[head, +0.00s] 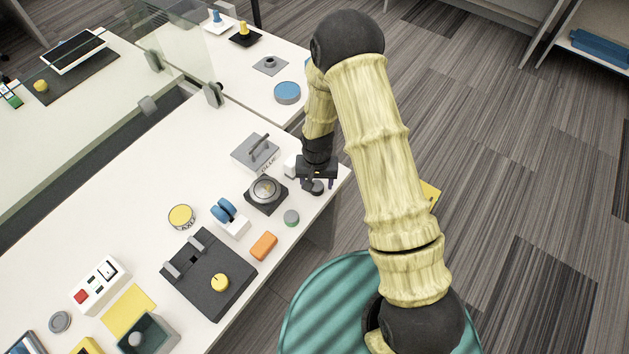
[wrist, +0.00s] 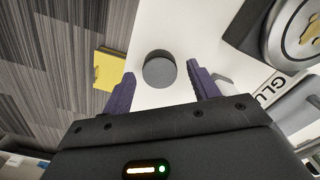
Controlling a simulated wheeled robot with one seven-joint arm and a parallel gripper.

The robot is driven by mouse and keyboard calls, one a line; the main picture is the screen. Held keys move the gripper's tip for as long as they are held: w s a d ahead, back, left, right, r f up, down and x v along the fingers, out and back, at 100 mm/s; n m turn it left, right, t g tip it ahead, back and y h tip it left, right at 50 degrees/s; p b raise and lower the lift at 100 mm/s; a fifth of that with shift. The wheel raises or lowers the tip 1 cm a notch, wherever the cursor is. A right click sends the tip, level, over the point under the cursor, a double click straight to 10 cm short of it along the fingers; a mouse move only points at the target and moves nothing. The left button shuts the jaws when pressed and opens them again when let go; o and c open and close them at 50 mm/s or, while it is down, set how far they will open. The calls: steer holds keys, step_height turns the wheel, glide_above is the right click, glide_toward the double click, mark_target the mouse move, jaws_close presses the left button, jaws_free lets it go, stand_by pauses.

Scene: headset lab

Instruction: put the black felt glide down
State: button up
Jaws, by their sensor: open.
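The black felt glide (wrist: 160,70) is a small dark round disc on the white table (wrist: 180,28). In the wrist view it lies between and slightly beyond the fingertips, with white table around it. In the head view the glide (head: 316,187) sits near the table's right edge, just below my gripper (head: 318,180). My gripper is open, and its purple fingers show apart in the wrist view (wrist: 158,80). No finger visibly touches the glide.
A black square base with a round dial (head: 265,191) stands left of my gripper. A grey block with a handle (head: 257,151) is behind it. A grey-green round piece (head: 291,218) and an orange block (head: 263,246) lie nearer. The table edge is close on the right.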

mark_target(317, 185)
step_height(317, 185, up, 12)
steer(key=b, duration=0.1)
stand_by(0.5)
stand_by(0.5)
steer(key=s+d+r+t, duration=0.2)
steer(key=s+d+r, duration=1)
steer(key=d, duration=0.1)
steer(key=shift+s+r+n+t, duration=0.25)
steer(key=shift+s+n+t, duration=0.05)
steer(key=shift+s+n, duration=0.1)
